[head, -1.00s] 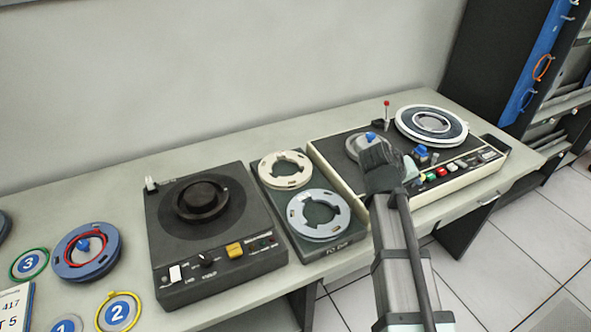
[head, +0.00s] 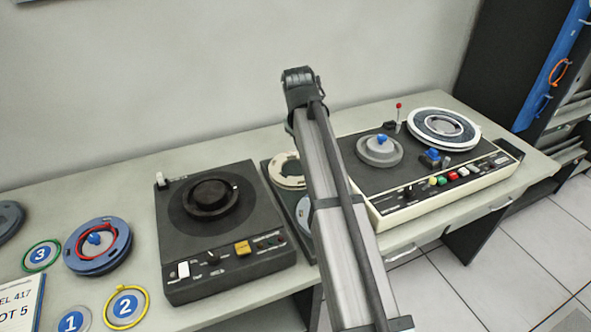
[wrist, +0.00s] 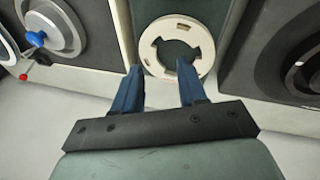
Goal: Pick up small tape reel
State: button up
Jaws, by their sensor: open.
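A small cream tape reel (head: 277,164) with a notched centre hole lies at the back of a dark tray, partly hidden by my arm in the head view. In the wrist view the cream reel (wrist: 148,48) lies flat just beyond the fingertips. My gripper (wrist: 159,66) is open and empty, its two blue fingers apart and pointing toward the reel's near rim; contact cannot be told. In the head view my gripper's wrist end (head: 302,85) is raised in front of the wall, with the fingers hidden. A larger grey reel (head: 303,210) lies nearer, mostly behind my arm.
A dark turntable unit (head: 225,235) stands left of the tray. A tape deck (head: 400,195) with a grey hub, blue knobs and a red-tipped lever stands right. Numbered rings and a blue reel (head: 120,250) lie farther left. The wall is close behind.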

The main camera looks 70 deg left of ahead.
jog(key=s+a+f+n+g, duration=0.1)
jog(key=s+a+n+g, duration=0.15)
jog(key=s+a, duration=0.3)
jog(key=h, duration=0.1)
send_over(279, 178)
jog(key=shift+m+g, duration=0.25)
jog(key=shift+g, duration=0.1)
jog(key=f, duration=0.8)
jog(key=shift+s+d+f, duration=0.1)
jog(key=shift+d+f, duration=0.3)
jog(key=shift+a+f, duration=0.15)
jog(key=shift+f, duration=1.25)
jog(key=shift+a+f, duration=0.1)
jog(key=shift+f, duration=1.25)
grip_shut()
